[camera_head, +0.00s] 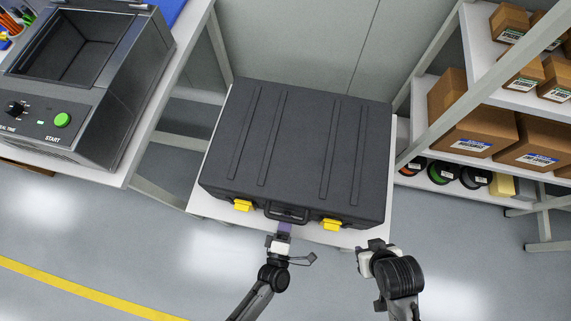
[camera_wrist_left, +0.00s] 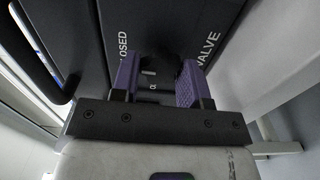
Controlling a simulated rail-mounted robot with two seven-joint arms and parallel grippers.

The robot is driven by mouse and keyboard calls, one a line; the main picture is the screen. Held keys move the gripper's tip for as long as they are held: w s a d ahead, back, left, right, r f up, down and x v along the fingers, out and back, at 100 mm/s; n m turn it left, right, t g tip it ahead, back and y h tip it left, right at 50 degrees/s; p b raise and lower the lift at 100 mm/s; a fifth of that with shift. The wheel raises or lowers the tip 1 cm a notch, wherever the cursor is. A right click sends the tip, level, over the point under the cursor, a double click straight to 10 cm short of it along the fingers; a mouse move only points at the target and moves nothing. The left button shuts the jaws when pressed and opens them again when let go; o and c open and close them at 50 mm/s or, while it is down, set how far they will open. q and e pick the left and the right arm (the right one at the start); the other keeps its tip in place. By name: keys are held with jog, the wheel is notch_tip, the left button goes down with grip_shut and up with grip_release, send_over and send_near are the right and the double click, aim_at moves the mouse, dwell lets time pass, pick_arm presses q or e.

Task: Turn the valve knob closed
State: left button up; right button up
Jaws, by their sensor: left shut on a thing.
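The dark valve knob (camera_wrist_left: 160,64) shows in the left wrist view, on a dark panel (camera_wrist_left: 150,15) lettered "CLOSED" on its left and "VALVE" on its right. My left gripper (camera_wrist_left: 158,80) has its purple fingers on both sides of the knob and is shut on it. In the head view my left gripper (camera_head: 284,230) is at the front of the black case (camera_head: 294,150), just below its handle. The knob is hidden there. My right gripper (camera_head: 372,248) hangs to the right, apart from the case; its fingers are not clear.
The case with yellow latches (camera_head: 332,224) lies on a white table (camera_head: 205,205). A machine with a green START button (camera_head: 62,120) stands at the left. Shelves with cardboard boxes (camera_head: 470,125) stand at the right. The floor in front is clear.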

pick_arm(q)
jog(key=o, duration=0.9)
jog(key=shift+p+v, duration=0.8)
jog(key=shift+v, duration=6.15)
